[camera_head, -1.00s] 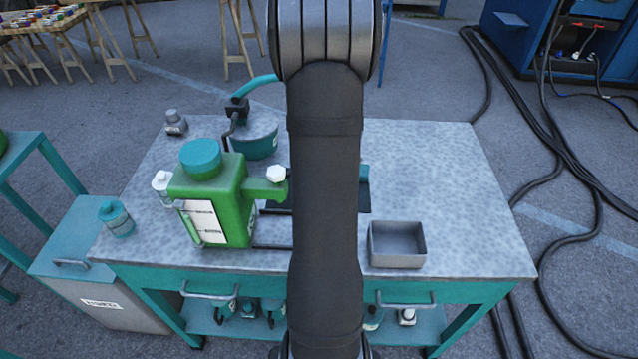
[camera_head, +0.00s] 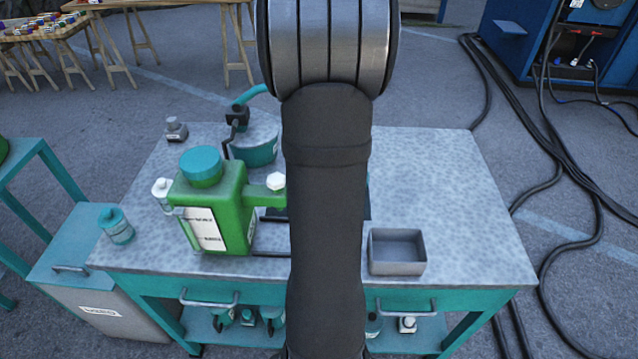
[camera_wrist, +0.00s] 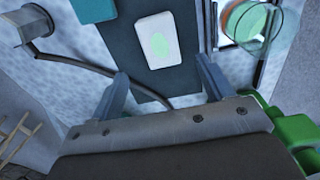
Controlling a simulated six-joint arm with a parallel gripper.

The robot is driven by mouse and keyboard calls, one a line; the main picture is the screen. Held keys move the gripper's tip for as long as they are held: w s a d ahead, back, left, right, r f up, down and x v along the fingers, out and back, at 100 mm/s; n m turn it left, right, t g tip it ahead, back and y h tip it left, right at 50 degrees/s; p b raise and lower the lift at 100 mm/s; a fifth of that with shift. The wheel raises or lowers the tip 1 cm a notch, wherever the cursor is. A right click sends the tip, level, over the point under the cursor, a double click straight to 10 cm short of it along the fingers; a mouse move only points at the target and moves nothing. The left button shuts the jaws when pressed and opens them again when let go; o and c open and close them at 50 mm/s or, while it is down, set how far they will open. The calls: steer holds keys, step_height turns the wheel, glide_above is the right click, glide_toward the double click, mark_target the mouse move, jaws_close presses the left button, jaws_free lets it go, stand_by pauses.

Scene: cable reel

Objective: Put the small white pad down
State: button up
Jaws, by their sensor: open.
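The small white pad (camera_wrist: 157,42) shows in the wrist view, a rounded white piece with a pale green spot. It lies on a dark flat plate (camera_wrist: 140,83) in the upper middle of the picture. My gripper (camera_wrist: 163,85) is open, its two fingers apart at either side of the plate, with nothing between them. The pad is beyond the fingertips and appears clear of them. In the head view my arm hides the gripper, the pad and most of the dark plate.
A green jug-like container (camera_head: 228,205) stands left of my arm on the grey worktop (camera_head: 440,170). Behind it is a teal pot (camera_head: 258,145) with a hose. An empty grey tray (camera_head: 397,252) sits front right. The worktop's right side is clear.

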step_height(320, 180, up, 4)
steer(key=shift+f, duration=0.1)
stand_by(0.4)
step_height(320, 180, down, 12)
steer(key=shift+f, duration=0.15)
step_height(320, 180, up, 2)
steer(key=shift+r, duration=1.05)
